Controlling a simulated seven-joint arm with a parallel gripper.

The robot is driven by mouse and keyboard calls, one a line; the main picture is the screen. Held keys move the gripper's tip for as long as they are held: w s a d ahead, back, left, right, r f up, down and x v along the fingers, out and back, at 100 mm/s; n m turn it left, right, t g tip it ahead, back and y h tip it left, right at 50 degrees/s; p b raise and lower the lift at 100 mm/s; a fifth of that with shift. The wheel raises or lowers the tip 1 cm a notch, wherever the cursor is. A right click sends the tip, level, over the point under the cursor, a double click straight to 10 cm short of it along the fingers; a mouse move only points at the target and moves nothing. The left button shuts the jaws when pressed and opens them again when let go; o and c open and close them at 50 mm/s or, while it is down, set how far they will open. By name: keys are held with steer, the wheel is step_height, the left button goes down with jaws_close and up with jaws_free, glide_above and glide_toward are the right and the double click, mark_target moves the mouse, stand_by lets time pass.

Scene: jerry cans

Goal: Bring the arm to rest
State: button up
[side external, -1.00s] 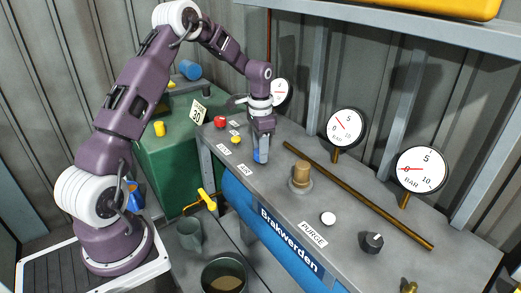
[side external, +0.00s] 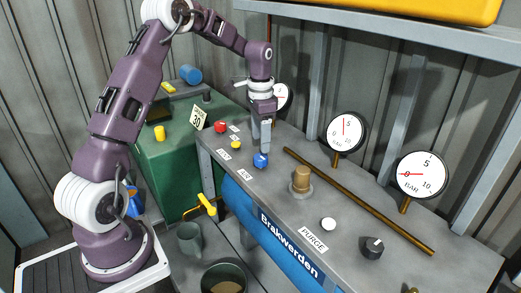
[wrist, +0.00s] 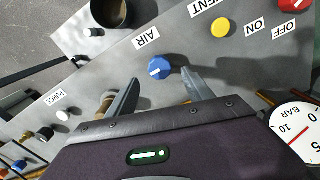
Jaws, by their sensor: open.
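My gripper (side external: 265,138) hangs above the grey bench panel, pointing down over a blue knob (side external: 261,160). In the wrist view the two fingers of my gripper (wrist: 160,78) are spread apart, with the blue knob (wrist: 160,68) showing between and beyond their tips. The gripper is open and holds nothing. It appears raised off the knob, with the fingertips close above it. The knob carries a white pointer mark and sits beside the AIR label (wrist: 147,40).
A red button (side external: 221,126) and a yellow button (side external: 236,145) lie left of the blue knob. A brass fitting (side external: 301,178) and brass rod (side external: 350,192) lie to its right. Gauges (side external: 347,132) stand at the back. A shelf (side external: 400,28) runs overhead.

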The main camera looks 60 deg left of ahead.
steer(key=shift+r, duration=0.5)
steer(key=s+d+r+n+t+y, duration=0.1)
steer(key=s+d+r+t, duration=0.1)
steer(key=s+d+r, duration=0.85)
steer(key=s+d+r+n+t, duration=0.1)
steer(key=s+d, duration=0.3)
steer(key=s, duration=0.5)
steer(key=s+d+r+n+t+h, duration=0.1)
steer(key=s+d+r+t, duration=0.1)
steer(key=s+d, duration=0.3)
steer(key=s, duration=0.4)
steer(key=shift+t, duration=0.3)
